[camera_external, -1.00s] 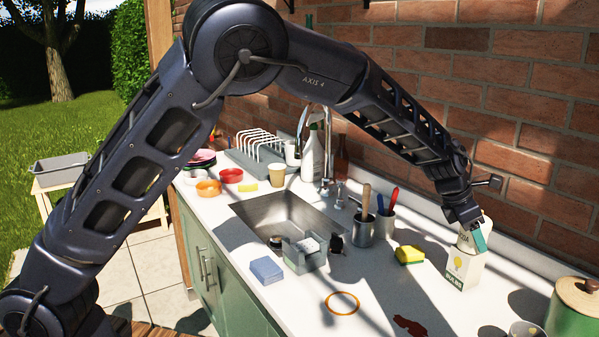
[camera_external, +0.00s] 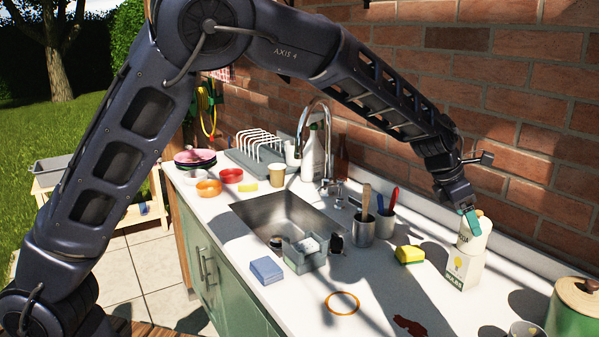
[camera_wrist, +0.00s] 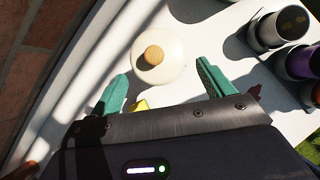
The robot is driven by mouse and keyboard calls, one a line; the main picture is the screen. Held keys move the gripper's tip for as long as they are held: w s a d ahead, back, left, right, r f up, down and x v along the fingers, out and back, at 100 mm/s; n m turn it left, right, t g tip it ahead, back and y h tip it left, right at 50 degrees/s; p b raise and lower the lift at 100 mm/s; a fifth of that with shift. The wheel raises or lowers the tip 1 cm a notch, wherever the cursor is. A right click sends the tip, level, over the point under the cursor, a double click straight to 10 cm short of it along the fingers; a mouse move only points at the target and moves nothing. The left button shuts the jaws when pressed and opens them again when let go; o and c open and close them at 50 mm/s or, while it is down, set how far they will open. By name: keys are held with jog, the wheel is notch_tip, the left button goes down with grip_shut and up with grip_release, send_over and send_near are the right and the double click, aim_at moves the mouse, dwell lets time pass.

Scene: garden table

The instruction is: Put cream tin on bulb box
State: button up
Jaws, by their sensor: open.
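The cream tin (camera_external: 475,238), pale with a round wooden knob, stands upright on top of the bulb box (camera_external: 461,270), a white carton with a yellow bulb picture. My gripper (camera_external: 468,220) is open just above and beside the tin, its teal fingers near the tin's upper part. In the wrist view the tin (camera_wrist: 172,66) lies ahead of the spread fingers, mostly beyond their tips, with nothing gripped between them (camera_wrist: 163,74). The box is largely hidden there; a small yellow patch shows near the left finger.
A yellow-green sponge (camera_external: 410,255) lies left of the box. A green canister (camera_external: 575,308) with a wooden lid stands at the right front. The brick wall (camera_external: 530,160) is close behind. Utensil cups (camera_external: 361,230) stand by the sink (camera_external: 285,217).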

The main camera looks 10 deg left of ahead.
jog(key=v, duration=0.6)
jog(key=shift+a+r, duration=0.15)
jog(key=w+a+r+m, duration=0.2)
jog(key=a+r+m, duration=0.15)
jog(key=a, duration=0.95)
jog(key=w+a+r+m+t, duration=0.1)
jog(key=w+a+r+m, duration=0.2)
jog(key=a, duration=1)
jog(key=w+a+r+m, duration=0.2)
jog(key=a+r, duration=0.3)
jog(key=a, duration=0.8)
jog(key=s+a+r+m+t+y, duration=0.1)
jog(key=s+a+m, duration=0.25)
jog(key=a, duration=0.75)
jog(key=s+a+f+m+y, duration=0.2)
jog(key=s+a+m, duration=0.2)
jog(key=s+a, duration=0.5)
jog(key=s+a+f+m+t+y, duration=0.1)
jog(key=s+a+f+m+y, duration=0.2)
jog(key=s+a, duration=0.7)
jog(key=shift+s+a+m+t, duration=0.3)
jog(key=shift+a+m, duration=0.1)
jog(key=shift+a, duration=0.7)
